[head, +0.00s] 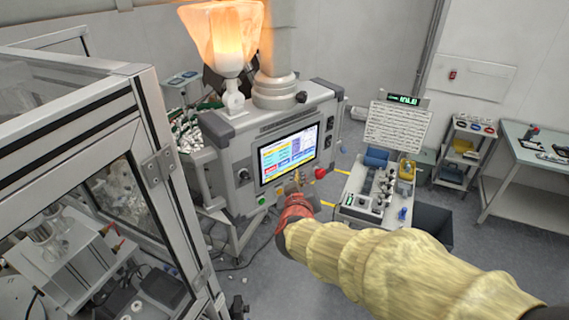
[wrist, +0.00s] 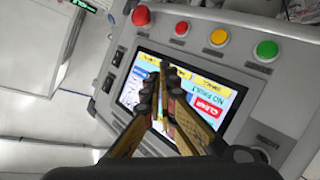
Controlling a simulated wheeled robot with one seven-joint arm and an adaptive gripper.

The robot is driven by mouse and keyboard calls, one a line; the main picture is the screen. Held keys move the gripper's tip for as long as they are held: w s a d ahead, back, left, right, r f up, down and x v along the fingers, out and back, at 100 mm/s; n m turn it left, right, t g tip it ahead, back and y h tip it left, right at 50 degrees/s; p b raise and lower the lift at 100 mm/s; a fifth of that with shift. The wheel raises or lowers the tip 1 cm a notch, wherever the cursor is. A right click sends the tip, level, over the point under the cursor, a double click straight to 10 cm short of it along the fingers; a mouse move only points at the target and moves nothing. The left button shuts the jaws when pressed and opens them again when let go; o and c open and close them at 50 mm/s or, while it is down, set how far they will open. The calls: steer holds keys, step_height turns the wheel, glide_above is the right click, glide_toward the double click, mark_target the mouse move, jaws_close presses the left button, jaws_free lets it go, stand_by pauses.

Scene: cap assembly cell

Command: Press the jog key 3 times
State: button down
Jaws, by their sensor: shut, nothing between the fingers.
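The lit touch screen (head: 289,152) is set in the front of a grey control panel (head: 243,178). It also shows in the wrist view (wrist: 240,88), with coloured keys, a "NO FAULT" field and a red key. I cannot read which key is the jog key. My gripper (head: 297,182) is shut and empty, in front of the screen's lower edge. In the wrist view its fingers (wrist: 163,72) hide part of the screen; contact cannot be told.
A glass-walled machine frame (head: 150,120) stands close on the left. An orange-lit hopper (head: 226,40) rises above the panel. A bench with a sloped board (head: 396,127) stands right of the panel, and a shelf cart (head: 468,150) stands behind it. Black switches (wrist: 107,85) sit beside the screen.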

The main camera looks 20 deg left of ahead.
steer(key=shift+s+d, duration=0.55)
steer(key=shift+d, duration=0.3)
stand_by(2.3)
